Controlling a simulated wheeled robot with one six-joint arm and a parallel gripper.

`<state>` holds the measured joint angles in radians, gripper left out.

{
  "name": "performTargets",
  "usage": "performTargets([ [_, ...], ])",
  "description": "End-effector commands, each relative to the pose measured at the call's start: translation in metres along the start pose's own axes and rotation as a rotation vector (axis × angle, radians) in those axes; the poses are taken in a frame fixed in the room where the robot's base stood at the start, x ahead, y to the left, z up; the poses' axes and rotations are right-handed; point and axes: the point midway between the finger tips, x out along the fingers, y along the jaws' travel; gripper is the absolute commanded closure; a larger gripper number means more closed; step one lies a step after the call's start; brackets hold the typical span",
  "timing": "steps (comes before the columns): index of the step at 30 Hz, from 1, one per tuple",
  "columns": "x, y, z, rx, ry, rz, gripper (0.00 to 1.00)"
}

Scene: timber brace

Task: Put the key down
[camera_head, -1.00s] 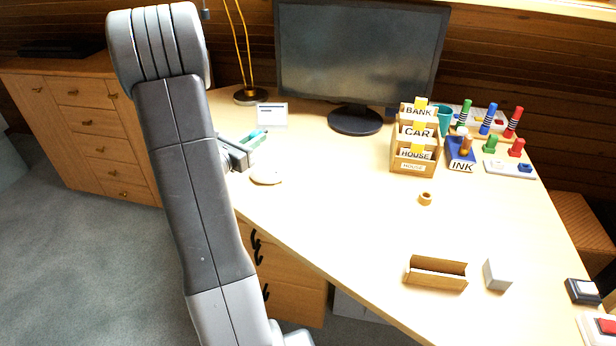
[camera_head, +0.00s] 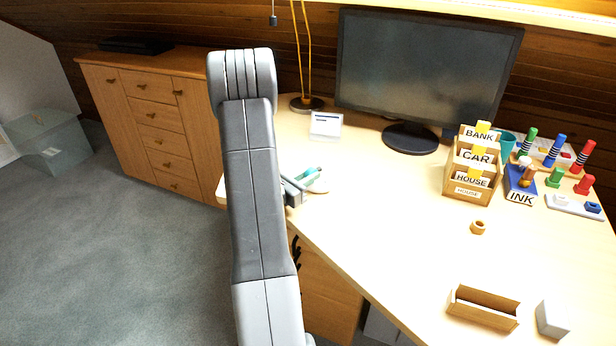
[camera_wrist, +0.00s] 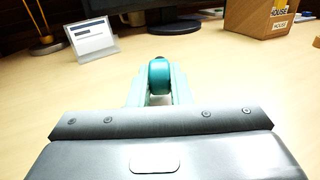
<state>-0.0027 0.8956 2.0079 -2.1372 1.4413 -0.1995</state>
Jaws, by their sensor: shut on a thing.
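My gripper (camera_head: 303,181) is low over the desk's left front edge, partly hidden by my arm. In the wrist view my gripper (camera_wrist: 159,88) is shut on a rounded teal piece (camera_wrist: 159,70) with a dark tip. I take this piece to be the key; its full shape is hidden between the fingers. The head view shows only a small teal patch of it. A pale round disc (camera_head: 319,187) on the desk shows partly behind the gripper. I cannot tell whether the key touches the desk.
A white card stand (camera_head: 326,124) and a lamp foot (camera_head: 306,103) are behind the gripper. The monitor (camera_head: 424,75) stands at the back. A labelled wooden sorter (camera_head: 470,190), a small ring (camera_head: 478,227) and an open wooden box (camera_head: 483,309) are to the right. The mid desk is clear.

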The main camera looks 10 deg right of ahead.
Motion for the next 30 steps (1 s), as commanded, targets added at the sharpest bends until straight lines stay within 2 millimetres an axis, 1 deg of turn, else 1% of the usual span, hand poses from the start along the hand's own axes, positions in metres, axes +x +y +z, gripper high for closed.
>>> performTargets([
  [14, 0.0, 0.0, -0.011, 0.0, 0.0, 0.0, 1.0],
  [15, 0.0, 0.0, -0.01, 0.0, 0.0, 0.0, 0.77],
  [17, 0.0, 0.0, -0.01, 0.0, 0.0, 0.0, 0.65],
  [18, 0.0, 0.0, -0.01, 0.0, 0.0, 0.0, 0.61],
  [26, 0.0, 0.0, -0.009, 0.0, 0.0, 0.0, 0.61],
  [30, 0.0, 0.0, -0.003, 0.0, 0.0, 0.0, 0.61],
])
